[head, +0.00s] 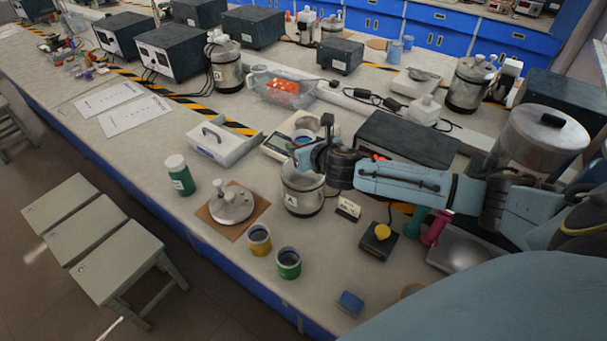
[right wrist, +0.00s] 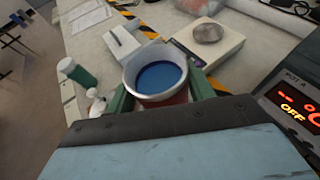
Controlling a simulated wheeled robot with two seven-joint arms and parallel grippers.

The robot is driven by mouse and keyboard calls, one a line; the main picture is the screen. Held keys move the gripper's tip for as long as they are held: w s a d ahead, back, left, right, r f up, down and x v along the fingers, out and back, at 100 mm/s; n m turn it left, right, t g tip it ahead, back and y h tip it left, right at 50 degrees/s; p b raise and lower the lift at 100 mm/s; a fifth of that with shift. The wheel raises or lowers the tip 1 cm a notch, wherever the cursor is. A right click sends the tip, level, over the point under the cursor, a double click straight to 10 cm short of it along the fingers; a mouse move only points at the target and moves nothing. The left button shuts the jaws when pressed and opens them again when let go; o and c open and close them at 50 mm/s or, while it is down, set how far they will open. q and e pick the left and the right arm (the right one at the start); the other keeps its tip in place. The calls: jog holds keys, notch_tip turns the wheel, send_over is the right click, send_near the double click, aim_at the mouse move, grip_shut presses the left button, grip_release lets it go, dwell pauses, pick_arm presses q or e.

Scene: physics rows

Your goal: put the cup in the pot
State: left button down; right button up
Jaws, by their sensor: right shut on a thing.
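The cup (right wrist: 160,78) has a thick pale rim, a blue inside and a reddish outer wall. In the right wrist view it sits between the green fingers of my right gripper (right wrist: 163,100), which is shut on it. The metal pot (head: 303,197), marked A, stands open on the bench in the head view. My right gripper (head: 312,158) is over the back of the pot's mouth there and hides much of the cup and part of the rim. I cannot tell how high the cup is above the pot. My left gripper is not in view.
A pot lid (head: 232,207) lies on a brown board left of the pot. A green bottle (head: 180,175), a yellow cup (head: 259,240) and a green cup (head: 289,263) stand near the front edge. A scale (right wrist: 222,42) with a grey lump and a dark heater box (head: 407,138) stand behind.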

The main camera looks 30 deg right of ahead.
notch_tip(320, 180, down, 7)
jog(key=b, duration=0.1)
dwell(0.3)
jog(key=shift+f+b, duration=0.45)
jog(key=o, duration=1.1)
jog(key=shift+o, duration=0.2)
jog(key=r+p+v, duration=0.1)
jog(key=v, duration=1.1)
jog(key=shift+p, duration=0.4)
